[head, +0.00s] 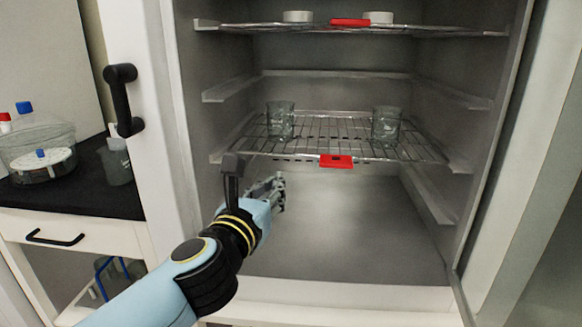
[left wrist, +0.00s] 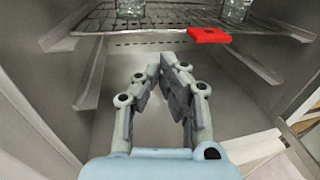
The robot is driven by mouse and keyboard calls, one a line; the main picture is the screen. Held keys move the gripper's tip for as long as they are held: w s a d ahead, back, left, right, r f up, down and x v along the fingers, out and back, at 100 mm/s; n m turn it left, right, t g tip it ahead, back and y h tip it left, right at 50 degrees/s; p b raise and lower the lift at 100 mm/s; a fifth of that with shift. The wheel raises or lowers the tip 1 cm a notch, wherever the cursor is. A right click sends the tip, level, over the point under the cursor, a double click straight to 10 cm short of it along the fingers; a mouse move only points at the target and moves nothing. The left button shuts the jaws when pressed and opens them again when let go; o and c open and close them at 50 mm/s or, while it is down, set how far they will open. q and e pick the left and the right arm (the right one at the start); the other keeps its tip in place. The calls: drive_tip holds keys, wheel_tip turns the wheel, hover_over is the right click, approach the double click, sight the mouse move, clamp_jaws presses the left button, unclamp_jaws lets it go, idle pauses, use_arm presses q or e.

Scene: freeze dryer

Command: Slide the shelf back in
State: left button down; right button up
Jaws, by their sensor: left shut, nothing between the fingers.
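The wire shelf (head: 340,135) sits at middle height inside the open freeze dryer chamber (head: 340,235). A red tab (head: 336,161) is on its front edge; in the left wrist view the tab (left wrist: 209,35) is at the upper right. Two glass beakers (head: 281,120) (head: 386,125) stand upright on the shelf. My left gripper (head: 279,187) is shut and empty, below the shelf's front edge and left of the red tab, apart from both. Its fingertips (left wrist: 168,70) meet in the left wrist view. My right gripper is not in view.
An upper shelf (head: 440,30) with its own red tab (head: 350,22) holds two white dishes (head: 297,16). Side rails (head: 435,200) line the chamber walls. The door with a black handle (head: 124,100) is at left. A counter (head: 85,195) with labware stands further left. The chamber floor is clear.

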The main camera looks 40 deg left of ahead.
use_arm(q)
approach(297, 155)
drive_tip(key=x, duration=0.6)
drive_tip(key=shift+f, duration=0.1)
drive_tip(key=shift+w+a, duration=0.25)
drive_tip(key=shift+w, duration=0.3)
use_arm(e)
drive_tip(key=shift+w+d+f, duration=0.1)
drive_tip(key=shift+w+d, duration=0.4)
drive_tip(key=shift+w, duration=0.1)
